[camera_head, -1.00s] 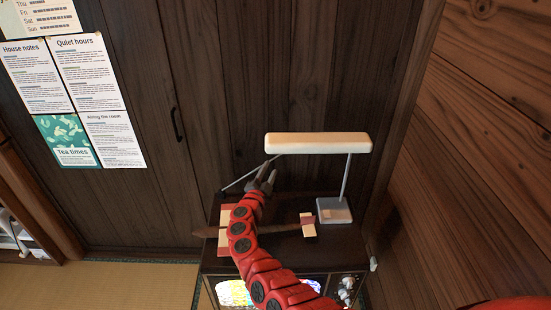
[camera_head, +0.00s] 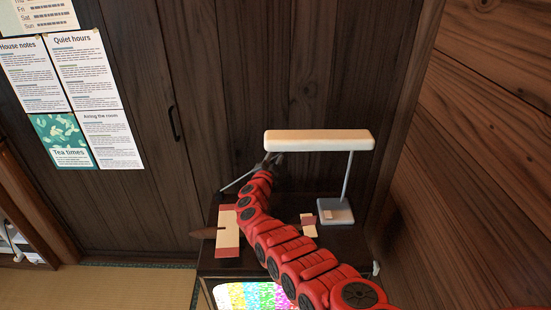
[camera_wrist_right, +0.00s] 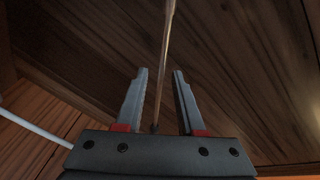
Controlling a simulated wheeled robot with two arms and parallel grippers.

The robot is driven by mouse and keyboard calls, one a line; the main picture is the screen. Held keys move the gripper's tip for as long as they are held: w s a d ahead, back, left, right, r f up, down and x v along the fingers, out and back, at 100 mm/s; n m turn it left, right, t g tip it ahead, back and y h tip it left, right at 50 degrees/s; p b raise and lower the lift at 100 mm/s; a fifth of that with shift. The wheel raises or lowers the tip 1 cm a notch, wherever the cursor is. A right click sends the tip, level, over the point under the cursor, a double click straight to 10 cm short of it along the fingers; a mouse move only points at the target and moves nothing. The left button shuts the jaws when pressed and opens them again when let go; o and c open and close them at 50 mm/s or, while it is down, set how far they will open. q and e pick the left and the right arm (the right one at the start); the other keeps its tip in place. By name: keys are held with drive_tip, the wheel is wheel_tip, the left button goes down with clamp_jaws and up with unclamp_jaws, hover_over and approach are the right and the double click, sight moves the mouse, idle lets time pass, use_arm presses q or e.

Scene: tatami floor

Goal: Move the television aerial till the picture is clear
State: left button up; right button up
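The television (camera_head: 222,262) is a dark cabinet-like box against the wall. Its screen (camera_head: 250,296) shows at the bottom edge with coloured, speckled stripes, partly hidden by my right arm. The aerial (camera_head: 238,181) is a thin grey rod slanting up from the left toward my right gripper (camera_head: 272,161). In the right wrist view, a thin rod, seemingly the aerial (camera_wrist_right: 166,45), runs between the two fingers of my right gripper (camera_wrist_right: 159,75). The fingers are apart, with gaps on both sides of the rod. My left gripper is not in view.
A lamp with a long pale shade (camera_head: 320,140) and grey base (camera_head: 335,212) stands close to the right of the gripper. Cream-and-dark-red pieces (camera_head: 227,240) lie on the television top. Dark wooden walls stand behind and at right.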

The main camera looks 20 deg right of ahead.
clamp_jaws()
drive_tip(key=shift+a, duration=0.1)
idle(1.2)
